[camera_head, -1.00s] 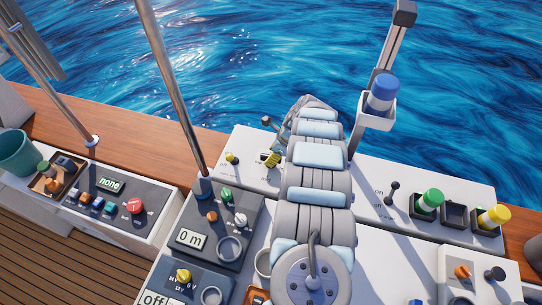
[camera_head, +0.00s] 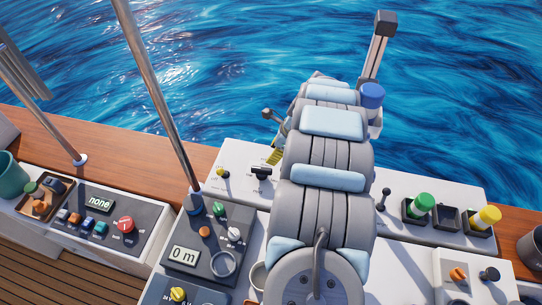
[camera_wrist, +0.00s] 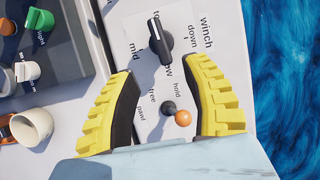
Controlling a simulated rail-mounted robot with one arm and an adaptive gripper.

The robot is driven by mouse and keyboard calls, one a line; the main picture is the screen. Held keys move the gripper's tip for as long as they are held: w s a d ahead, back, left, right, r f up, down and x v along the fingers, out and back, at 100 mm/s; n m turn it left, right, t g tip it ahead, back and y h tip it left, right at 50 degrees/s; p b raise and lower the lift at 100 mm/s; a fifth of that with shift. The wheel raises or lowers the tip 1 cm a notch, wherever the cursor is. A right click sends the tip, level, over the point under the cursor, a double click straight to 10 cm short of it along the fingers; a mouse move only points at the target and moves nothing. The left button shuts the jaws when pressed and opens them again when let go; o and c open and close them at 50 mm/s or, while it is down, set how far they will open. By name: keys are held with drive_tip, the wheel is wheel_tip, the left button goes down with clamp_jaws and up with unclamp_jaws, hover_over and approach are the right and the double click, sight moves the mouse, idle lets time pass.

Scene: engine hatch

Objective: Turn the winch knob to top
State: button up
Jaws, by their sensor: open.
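The black winch knob (camera_wrist: 160,38) is at the top of the wrist view on a white panel lettered "winch". Its long handle lies nearly upright in the picture, its light-marked end by a partly hidden label reading "to". Labels "mid" and "down" are beside it; one at its lower end is partly covered. My gripper (camera_wrist: 162,68) is open and empty, its yellow, black-padded fingers spread below the knob's two sides, apart from it. In the head view the knob (camera_head: 261,172) shows just left of my gripper, whose yellow finger (camera_head: 275,156) is mostly hidden behind my arm.
A small orange-balled lever (camera_wrist: 183,118), labelled "free" and "hold", stands between my fingers. A control box (camera_head: 212,240) with coloured knobs and a metal pole (camera_head: 155,90) are at the left.

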drive_tip(key=shift+r, duration=0.35)
drive_tip(key=n, duration=0.1)
approach(264, 169)
drive_tip(key=b+x, duration=0.1)
drive_tip(key=x, duration=0.6)
drive_tip(key=shift+w+a+f, duration=0.1)
drive_tip(key=shift+f, duration=0.2)
drive_tip(key=shift+b+x, duration=0.3)
drive_tip(key=shift+x, duration=0.9)
clamp_jaws()
idle(0.3)
